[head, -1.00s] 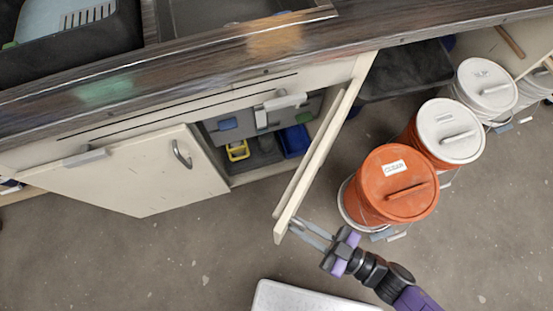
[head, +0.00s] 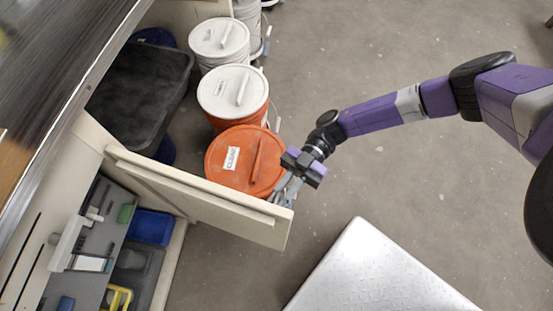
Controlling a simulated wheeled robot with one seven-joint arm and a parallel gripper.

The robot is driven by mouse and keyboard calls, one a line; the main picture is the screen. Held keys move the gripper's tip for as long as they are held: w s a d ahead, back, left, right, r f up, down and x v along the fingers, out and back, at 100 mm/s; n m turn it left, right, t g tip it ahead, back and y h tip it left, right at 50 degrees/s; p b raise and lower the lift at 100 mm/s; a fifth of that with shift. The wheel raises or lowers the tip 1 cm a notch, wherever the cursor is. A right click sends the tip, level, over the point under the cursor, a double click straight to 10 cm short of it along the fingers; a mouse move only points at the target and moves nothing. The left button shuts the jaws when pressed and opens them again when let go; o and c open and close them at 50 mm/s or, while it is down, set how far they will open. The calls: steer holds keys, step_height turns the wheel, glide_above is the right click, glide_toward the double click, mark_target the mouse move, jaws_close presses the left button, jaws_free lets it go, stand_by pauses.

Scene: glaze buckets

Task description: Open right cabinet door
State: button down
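The right cabinet door (head: 200,205) stands swung out wide from the cabinet, leaving the shelf space behind it exposed. My gripper (head: 284,192) is at the door's outer free edge, near its top corner, between the door and the orange bucket (head: 240,170). Its fingers are small and partly overlap the door edge and bucket in this view. I cannot tell whether they touch the door or how far apart they are.
White-lidded buckets (head: 233,92) stand in a row beyond the orange one. Inside the cabinet are a blue bin (head: 150,228) and a yellow item (head: 118,297). Open floor (head: 400,180) lies to the right.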

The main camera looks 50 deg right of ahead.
steer(key=shift+w+d, duration=0.25)
steer(key=shift+w, duration=0.05)
steer(key=c, duration=1.7)
jaws_free()
steer(key=shift+c, duration=0.2)
steer(key=d+b, duration=0.1)
steer(key=d, duration=0.6)
steer(key=shift+w+d, duration=0.25)
steer(key=shift+d, duration=0.1)
steer(key=shift+s, duration=0.1)
